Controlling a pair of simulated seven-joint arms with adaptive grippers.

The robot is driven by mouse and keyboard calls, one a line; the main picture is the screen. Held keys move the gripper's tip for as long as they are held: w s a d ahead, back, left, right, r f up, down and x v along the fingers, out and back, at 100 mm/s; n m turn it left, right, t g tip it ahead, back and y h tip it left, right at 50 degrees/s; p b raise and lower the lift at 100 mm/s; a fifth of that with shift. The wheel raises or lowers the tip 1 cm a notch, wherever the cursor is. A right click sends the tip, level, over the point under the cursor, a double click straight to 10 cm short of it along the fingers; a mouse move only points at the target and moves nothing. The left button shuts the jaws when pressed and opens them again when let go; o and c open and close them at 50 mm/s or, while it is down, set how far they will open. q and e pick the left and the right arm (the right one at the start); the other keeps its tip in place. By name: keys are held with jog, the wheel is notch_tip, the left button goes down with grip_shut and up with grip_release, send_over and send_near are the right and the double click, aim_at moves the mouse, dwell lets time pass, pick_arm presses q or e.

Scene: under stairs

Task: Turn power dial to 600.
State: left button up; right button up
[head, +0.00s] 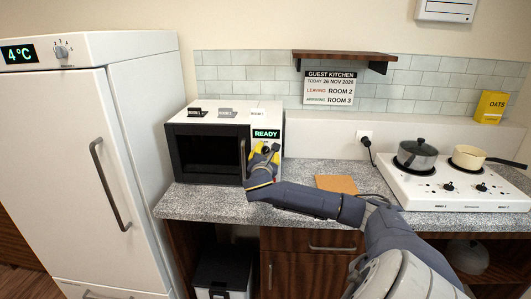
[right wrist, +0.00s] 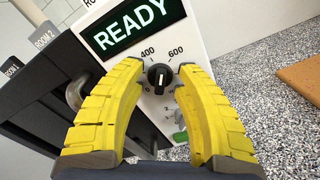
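The power dial (right wrist: 160,76) is a round black knob with a pale line, on the white panel of the microwave (head: 207,151). The labels 400 and 600 show above it; other marks are partly hidden by my fingers. The line runs roughly up and down in the right wrist view; I cannot tell which mark it points to. The display (head: 266,134) above the dial reads READY. My right gripper (right wrist: 161,72) is open, its yellow fingertips on either side of the dial with gaps visible. In the head view my right gripper (head: 264,152) largely covers the dial. My left gripper is not in view.
The microwave's door handle (right wrist: 76,92) is close to the left finger. A grey-green button (right wrist: 180,136) is below the dial. A brown board (head: 337,184) lies on the speckled counter, with a hob (head: 455,200) further right. A fridge (head: 60,160) stands at the left.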

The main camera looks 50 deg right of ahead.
jog(key=shift+w+d, duration=0.1)
dwell(0.3)
grip_shut()
jog(key=shift+f+m, duration=0.2)
jog(key=shift+m, duration=0.9)
jog(key=shift+r+m, duration=0.1)
jog(key=shift+m, duration=1.4)
grip_release()
